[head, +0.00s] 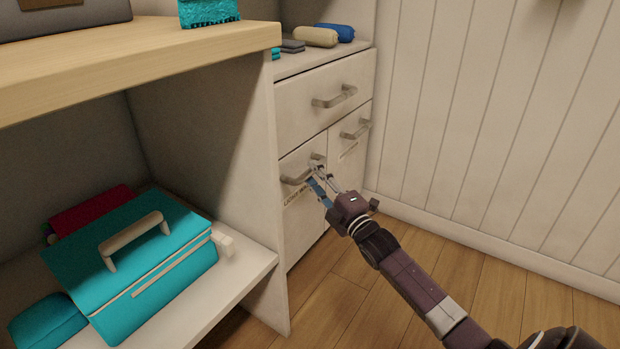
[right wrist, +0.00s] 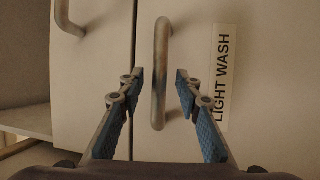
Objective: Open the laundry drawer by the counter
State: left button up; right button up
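The laundry drawer (head: 302,228) is the lower-left front of the white cabinet beside the counter, and it looks closed. A label reading "LIGHT WASH" (right wrist: 222,78) is on its front. Its metal bar handle (head: 292,181) is partly covered by my gripper in the head view. My right gripper (head: 318,180) is at this handle with its fingers apart. In the right wrist view the handle (right wrist: 159,100) appears between the two blue-padded fingers, with a gap on each side. How deep the fingers reach around it I cannot tell. My left gripper is out of view.
Another lower front with a handle (head: 355,130) is to the right, and a wide drawer (head: 325,98) is above. The wooden counter (head: 130,62) and a shelf with a teal case (head: 150,275) are left. Floor (head: 335,305) before the cabinet is clear.

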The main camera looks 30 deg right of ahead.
jog(key=shift+w+r+b, duration=0.2)
jog(key=shift+w+b, duration=0.2)
jog(key=shift+w, duration=0.75)
jog(key=shift+c, duration=0.4)
grip_shut()
